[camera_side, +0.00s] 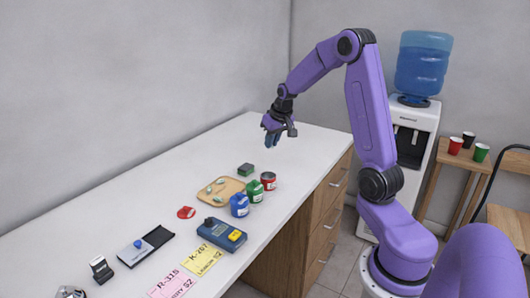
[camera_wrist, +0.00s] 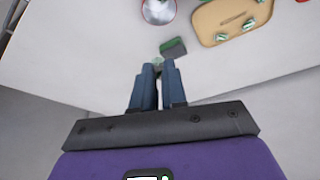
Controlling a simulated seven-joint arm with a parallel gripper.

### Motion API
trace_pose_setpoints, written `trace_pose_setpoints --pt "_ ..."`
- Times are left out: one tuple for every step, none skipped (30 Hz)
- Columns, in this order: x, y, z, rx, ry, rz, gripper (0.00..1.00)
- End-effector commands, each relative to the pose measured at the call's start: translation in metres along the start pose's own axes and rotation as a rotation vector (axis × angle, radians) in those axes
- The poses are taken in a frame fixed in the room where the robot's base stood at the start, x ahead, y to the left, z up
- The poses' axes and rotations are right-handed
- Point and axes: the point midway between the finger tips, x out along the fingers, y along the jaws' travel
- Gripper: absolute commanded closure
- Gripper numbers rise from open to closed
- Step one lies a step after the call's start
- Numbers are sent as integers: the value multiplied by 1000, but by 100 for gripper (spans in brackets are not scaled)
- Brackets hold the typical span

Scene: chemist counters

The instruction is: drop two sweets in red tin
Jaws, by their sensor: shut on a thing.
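My gripper (camera_side: 272,142) is raised above the far part of the white counter, beyond the tins. In the wrist view its blue fingers (camera_wrist: 157,68) are close together, shut on a small pale green sweet (camera_wrist: 157,61) that shows only slightly at the tips. The red tin (camera_side: 268,182) stands upright and open on the counter, near its right edge. Several green-and-white sweets (camera_side: 220,181) lie on a wooden tray (camera_side: 232,184), which also shows in the wrist view (camera_wrist: 203,23).
A green tin (camera_side: 255,192) and a blue tin (camera_side: 239,206) stand beside the red tin. A dark green block (camera_side: 245,169) lies near the tray. A blue device (camera_side: 222,234), a red item (camera_side: 186,212) and label cards (camera_side: 203,259) lie nearer. The far counter is clear.

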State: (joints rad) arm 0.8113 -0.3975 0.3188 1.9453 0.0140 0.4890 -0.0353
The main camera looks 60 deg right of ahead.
Motion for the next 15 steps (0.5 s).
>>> trace_pose_setpoints --pt "0 5 -3 1 2 -1 100" --pt "1 7 -4 0 3 -2 100" --pt "2 9 -5 -3 3 -4 100" --pt "3 10 -5 -3 3 -5 100" --pt "4 10 -4 -3 2 -5 100" --pt "6 10 -4 -4 2 -6 100" --pt "8 10 -3 -4 1 -6 100" --pt "11 10 -2 -4 1 -6 100" --pt "15 10 0 -4 1 -5 100" --pt "18 10 2 -4 -1 -5 100" --pt "21 10 3 -4 -1 -5 100" --pt "25 10 5 -4 0 -5 100" --pt "28 10 6 -4 0 -5 100" --pt "31 10 8 -4 0 -5 100" --pt "35 10 9 -4 0 -5 100"
